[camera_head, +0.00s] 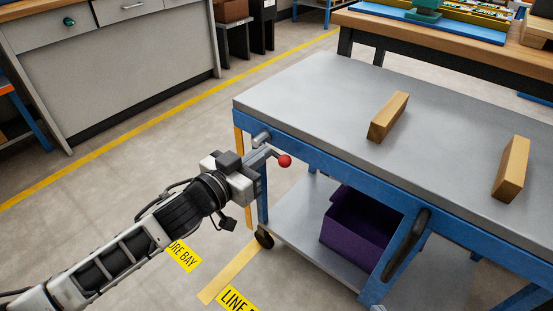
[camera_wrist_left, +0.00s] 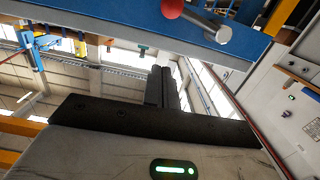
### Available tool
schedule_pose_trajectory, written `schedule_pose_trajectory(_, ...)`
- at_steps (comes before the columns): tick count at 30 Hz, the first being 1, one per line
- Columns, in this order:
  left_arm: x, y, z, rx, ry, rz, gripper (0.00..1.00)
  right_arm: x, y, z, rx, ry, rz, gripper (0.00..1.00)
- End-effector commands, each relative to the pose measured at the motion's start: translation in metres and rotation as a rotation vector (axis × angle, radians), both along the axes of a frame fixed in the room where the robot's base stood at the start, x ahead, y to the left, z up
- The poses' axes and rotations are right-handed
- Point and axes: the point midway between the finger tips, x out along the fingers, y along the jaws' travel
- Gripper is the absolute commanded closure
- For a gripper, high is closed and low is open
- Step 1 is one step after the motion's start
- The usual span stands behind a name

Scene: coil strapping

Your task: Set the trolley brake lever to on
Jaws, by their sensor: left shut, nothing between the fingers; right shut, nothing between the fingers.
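The trolley (camera_head: 318,98) has a grey top and a blue frame. At its front left corner is the brake lever, with a red ball knob (camera_head: 284,160) and a short grey metal stub (camera_head: 262,138) on the blue rail. My left gripper (camera_head: 267,155) is beside the lever, just left of the knob, shut and empty. It hides part of the lever, and I cannot tell whether it touches it. In the left wrist view the knob (camera_wrist_left: 172,8) and a metal rod (camera_wrist_left: 207,25) show at the top, beyond the shut fingers (camera_wrist_left: 162,88). My right gripper is out of view.
Two wooden blocks (camera_head: 388,117) (camera_head: 511,168) stand on the trolley top. A purple bin (camera_head: 360,228) sits on the lower shelf. A black handle (camera_head: 406,245) is on the front. A workbench (camera_head: 450,50) stands behind. The floor left of the trolley is clear.

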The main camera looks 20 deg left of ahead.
Motion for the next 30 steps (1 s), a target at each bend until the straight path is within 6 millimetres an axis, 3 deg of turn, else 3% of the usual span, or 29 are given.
schedule_pose_trajectory(7, 0.044, -0.016, -0.008, 0.001, 0.002, 0.001, 1.0, 0.001, 0.002, -0.014, 0.001, 0.018, 0.01, 1.0)
schedule_pose_trajectory(9, 0.043, -0.016, -0.024, -0.002, 0.006, 0.002, 1.0, 0.002, 0.004, -0.015, 0.008, 0.002, 0.012, 1.0)
schedule_pose_trajectory(15, 0.046, -0.018, -0.041, 0.0, 0.003, 0.001, 1.0, 0.007, 0.006, -0.007, 0.025, -0.044, 0.009, 1.0)
schedule_pose_trajectory(30, 0.046, -0.019, -0.045, 0.026, -0.006, 0.001, 1.0, 0.006, 0.008, 0.0, 0.031, -0.062, 0.016, 1.0)
